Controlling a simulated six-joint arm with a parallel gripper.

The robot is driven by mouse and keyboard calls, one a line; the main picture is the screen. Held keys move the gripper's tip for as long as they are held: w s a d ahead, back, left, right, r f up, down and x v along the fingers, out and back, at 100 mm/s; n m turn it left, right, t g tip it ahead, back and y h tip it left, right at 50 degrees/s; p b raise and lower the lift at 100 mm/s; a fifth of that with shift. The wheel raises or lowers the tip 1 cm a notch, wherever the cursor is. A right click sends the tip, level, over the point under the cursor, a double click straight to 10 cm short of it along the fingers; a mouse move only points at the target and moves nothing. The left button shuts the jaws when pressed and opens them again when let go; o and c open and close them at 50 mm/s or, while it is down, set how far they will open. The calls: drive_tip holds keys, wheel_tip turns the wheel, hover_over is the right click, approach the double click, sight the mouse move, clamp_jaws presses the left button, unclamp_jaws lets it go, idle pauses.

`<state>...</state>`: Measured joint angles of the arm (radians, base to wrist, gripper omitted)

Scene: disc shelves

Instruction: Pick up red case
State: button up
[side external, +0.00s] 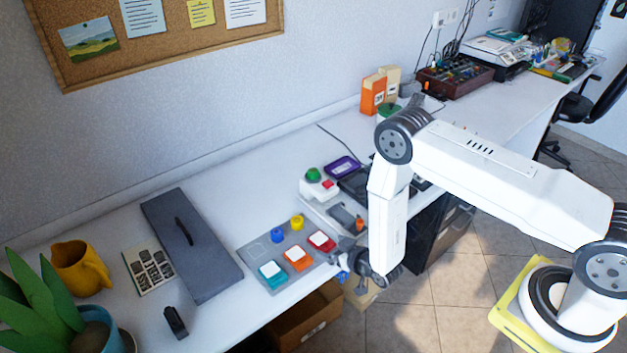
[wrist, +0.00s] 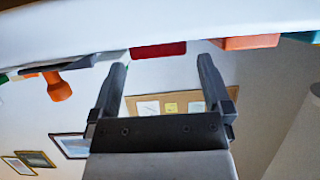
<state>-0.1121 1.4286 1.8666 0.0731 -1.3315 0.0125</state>
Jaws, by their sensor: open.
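The red case (side external: 321,240) has a pale label on top. It sits on a grey mat (side external: 250,250) at the front of the desk, beside an orange case (side external: 298,257) and a teal case (side external: 272,274). My gripper (side external: 341,262) is open and empty at the desk's front edge, close to the red case. In the wrist view the red case (wrist: 158,50) shows edge-on, between the two fingertips (wrist: 162,65) and just beyond them. The orange case (wrist: 247,42) is beside it. I cannot tell whether the fingers reach around the red case.
Blue (side external: 278,235) and yellow (side external: 297,222) knobs stand behind the cases. A button box (side external: 318,186) and a grey tool with an orange end (side external: 345,217) are close to my arm. A dark grey panel (side external: 192,245) lies left. An open brown box (side external: 305,322) is below the desk edge.

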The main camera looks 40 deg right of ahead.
sight(324, 243)
drive_tip(key=shift+x, duration=1.5)
drive_tip(key=shift+c, duration=0.2)
drive_tip(key=c, duration=1.1)
drive_tip(key=shift+r, duration=0.15)
drive_tip(key=shift+r, duration=0.8)
drive_tip(key=s+r, duration=0.3)
drive_tip(key=s, duration=0.1)
drive_tip(key=s+r, duration=0.4)
drive_tip(key=s, duration=0.1)
drive_tip(key=s+d+r, duration=0.1)
drive_tip(key=s+r, duration=0.3)
drive_tip(key=s, duration=0.1)
drive_tip(key=shift+w+r, duration=0.1)
